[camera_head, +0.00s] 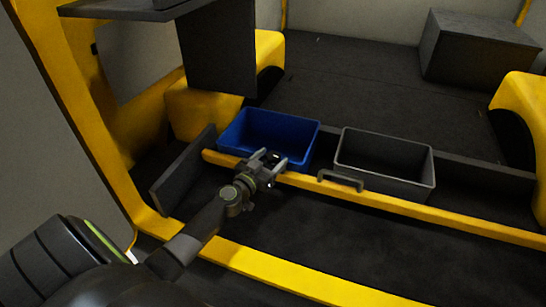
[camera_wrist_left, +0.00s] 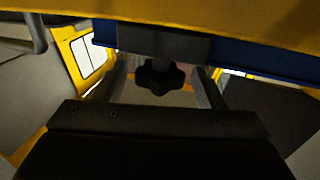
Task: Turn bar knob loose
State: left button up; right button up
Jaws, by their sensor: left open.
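The yellow bar (camera_head: 400,206) runs across the front of the two bins. In the left wrist view it fills the top edge (camera_wrist_left: 200,14). A black lobed knob (camera_wrist_left: 160,77) hangs on a short dark stem near the bar in that view. My left gripper (camera_head: 268,158) is at the bar, in front of the blue bin. Its fingers stand apart in the left wrist view (camera_wrist_left: 166,82), one on each side of the knob, with gaps showing. The knob cannot be made out clearly in the head view. My right gripper is in neither view.
A blue bin (camera_head: 240,118) and a grey bin (camera_head: 385,150) stand behind the bar. A dark handle (camera_head: 340,180) is on the bar to the right of my gripper. A dark box (camera_head: 470,50) stands at the back right. The dark floor behind the bins is clear.

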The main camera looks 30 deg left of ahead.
pick_arm(q)
jog(key=shift+w, duration=0.75)
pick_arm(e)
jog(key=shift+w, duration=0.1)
pick_arm(q)
jog(key=shift+c, duration=0.4)
